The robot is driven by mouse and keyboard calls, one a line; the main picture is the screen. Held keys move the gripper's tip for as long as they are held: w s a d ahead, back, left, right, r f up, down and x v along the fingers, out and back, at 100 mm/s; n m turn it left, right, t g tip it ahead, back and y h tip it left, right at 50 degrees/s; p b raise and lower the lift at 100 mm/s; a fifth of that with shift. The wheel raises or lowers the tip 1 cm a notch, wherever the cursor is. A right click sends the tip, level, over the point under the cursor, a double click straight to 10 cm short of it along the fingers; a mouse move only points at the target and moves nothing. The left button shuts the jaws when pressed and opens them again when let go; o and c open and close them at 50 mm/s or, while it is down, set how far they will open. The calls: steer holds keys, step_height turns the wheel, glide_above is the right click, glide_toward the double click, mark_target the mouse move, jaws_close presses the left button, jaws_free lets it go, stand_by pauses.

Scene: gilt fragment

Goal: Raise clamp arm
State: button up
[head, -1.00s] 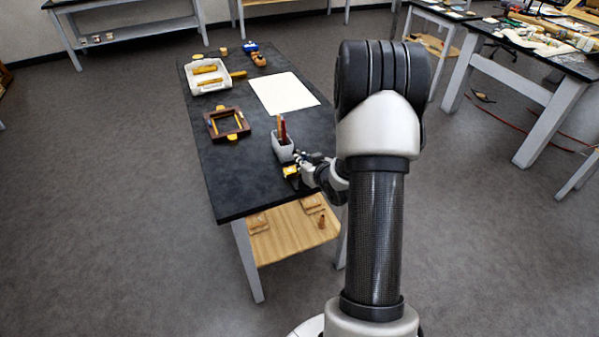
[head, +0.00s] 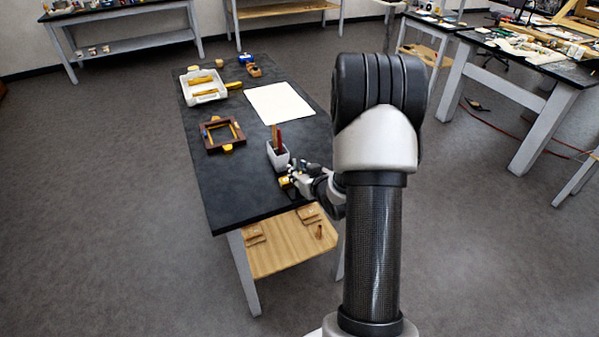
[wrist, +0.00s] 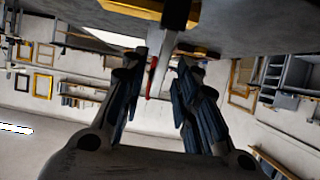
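A small yellow and dark fixture, apparently the clamp (head: 284,181), sits near the table's right edge, partly hidden by my gripper (head: 294,179). In the wrist view, which looks upside down, a yellow part with a dark and grey piece, apparently the same clamp (wrist: 135,7), shows at the top edge. My gripper's two fingers (wrist: 155,80) are spread apart with nothing gripped between them. The clamp arm cannot be made out clearly, and I cannot tell whether a finger touches it.
A pale cup (head: 278,157) with red and yellow sticks stands just behind the clamp. A brown frame (head: 223,133), a white sheet (head: 281,103) and a white tray (head: 204,91) lie farther back. The table's (head: 222,195) front left is bare.

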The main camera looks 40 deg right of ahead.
steer(key=v, duration=1.2)
stand_by(0.5)
